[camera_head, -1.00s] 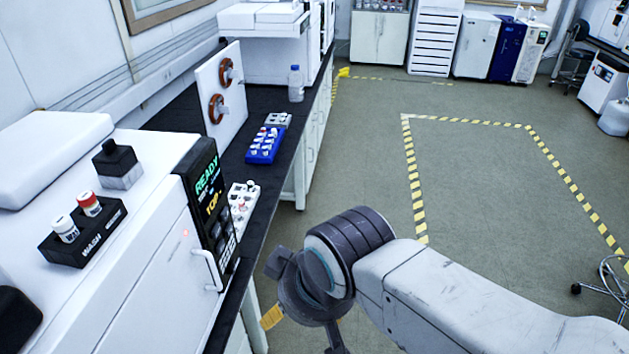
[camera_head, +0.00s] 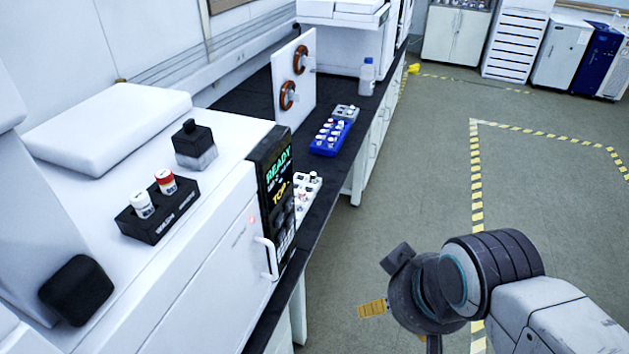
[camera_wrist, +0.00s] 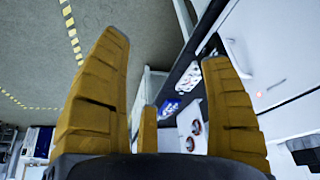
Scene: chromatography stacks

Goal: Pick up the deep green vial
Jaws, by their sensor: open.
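I cannot make out a deep green vial in either view. Small vials with mostly white caps stand in a blue rack (camera_head: 324,149) and a white rack (camera_head: 301,206) on the dark bench; the white rack is partly hidden by the instrument. My gripper (camera_head: 373,309) hangs over the floor to the right of the bench, apart from it, with one yellow finger showing. In the wrist view my gripper (camera_wrist: 166,48) is open and empty, its yellow fingers wide apart. The white rack (camera_wrist: 188,78) and blue rack (camera_wrist: 168,108) show between them, farther off.
A white instrument (camera_head: 215,270) with a READY display (camera_head: 275,185) stands at the near left. On it is a black WASH holder (camera_head: 158,217) with a white-capped and a red-capped vial. A grey rack (camera_head: 346,113) and a bottle (camera_head: 367,77) stand farther along the bench. The floor at right is clear.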

